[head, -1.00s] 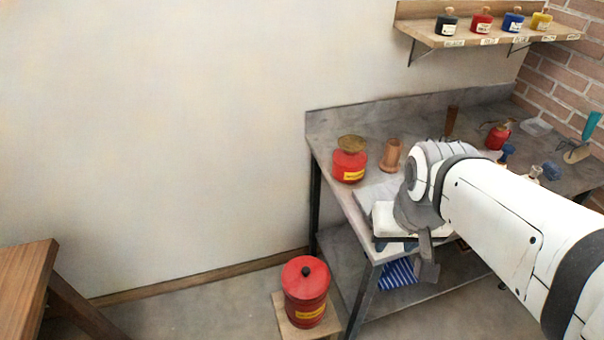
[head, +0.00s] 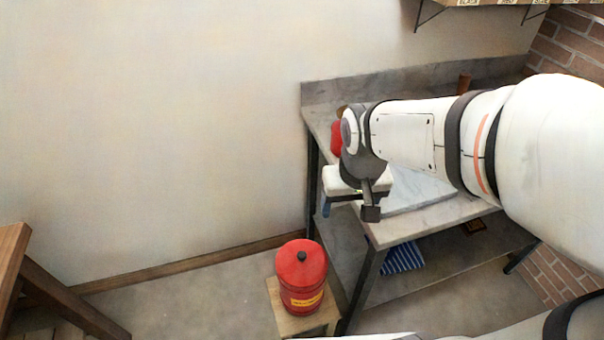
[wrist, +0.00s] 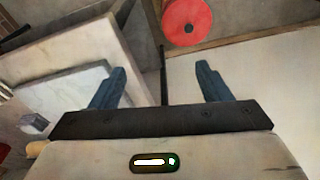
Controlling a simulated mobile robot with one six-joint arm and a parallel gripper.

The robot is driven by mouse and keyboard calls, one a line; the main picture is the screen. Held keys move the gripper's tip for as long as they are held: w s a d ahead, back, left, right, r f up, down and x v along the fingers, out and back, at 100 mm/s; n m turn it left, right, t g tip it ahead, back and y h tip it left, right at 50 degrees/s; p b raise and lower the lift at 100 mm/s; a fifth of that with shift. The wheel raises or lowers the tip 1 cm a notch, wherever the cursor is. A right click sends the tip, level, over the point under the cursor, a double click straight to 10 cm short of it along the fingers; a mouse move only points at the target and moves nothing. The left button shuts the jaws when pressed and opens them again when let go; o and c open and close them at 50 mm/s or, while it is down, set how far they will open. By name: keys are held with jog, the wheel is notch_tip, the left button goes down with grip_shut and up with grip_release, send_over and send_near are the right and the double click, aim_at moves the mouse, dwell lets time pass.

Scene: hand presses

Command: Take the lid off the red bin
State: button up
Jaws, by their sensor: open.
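The red bin (head: 303,287) stands upright on a small wooden stand below the left end of the workbench. Its red lid (head: 302,261) is on top, with a dark round knob (head: 302,256) in the middle. In the wrist view the lid (wrist: 177,24) shows at the top, beyond the fingers, and its knob (wrist: 188,28) faces me. My gripper (wrist: 158,84) is open with nothing between its two blue fingers. In the head view my gripper (head: 326,207) is above and to the right of the bin, by the bench's left edge, apart from the lid.
The grey workbench (head: 430,216) stands right of the bin, with a lower shelf holding a blue striped cloth (head: 403,258). The wooden stand (head: 315,319) carries the bin. A wooden table (head: 12,250) is at far left. Floor left of the bin is clear.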

aim_at(302, 253)
jog(key=o, duration=0.6)
jog(key=w+a+f+b, duration=0.2)
jog(key=a+f+b, duration=0.1)
jog(key=f, duration=0.5)
jog(key=w+a+f+n+g+b, duration=0.1)
jog(key=f+b, duration=0.3)
jog(key=f, duration=0.4)
jog(key=w+a+f+n+b, duration=0.1)
jog(key=w+a+f+b, duration=0.2)
jog(key=f, duration=0.6)
jog(key=shift+w+a+f+g+b, duration=0.15)
jog(key=shift+a+g+b, duration=0.1)
jog(key=shift+a, duration=0.2)
jog(key=shift+w+a+r+g+b, duration=0.1)
jog(key=shift+w+a+g+b, duration=0.1)
jog(key=shift+a, duration=0.2)
jog(key=shift+w+f+b, duration=0.15)
jog(key=shift+f+b, duration=0.3)
jog(key=shift+f, duration=0.95)
jog(key=shift+w+f+b, duration=0.15)
jog(key=shift+f+b, duration=0.3)
jog(key=shift+f, duration=0.95)
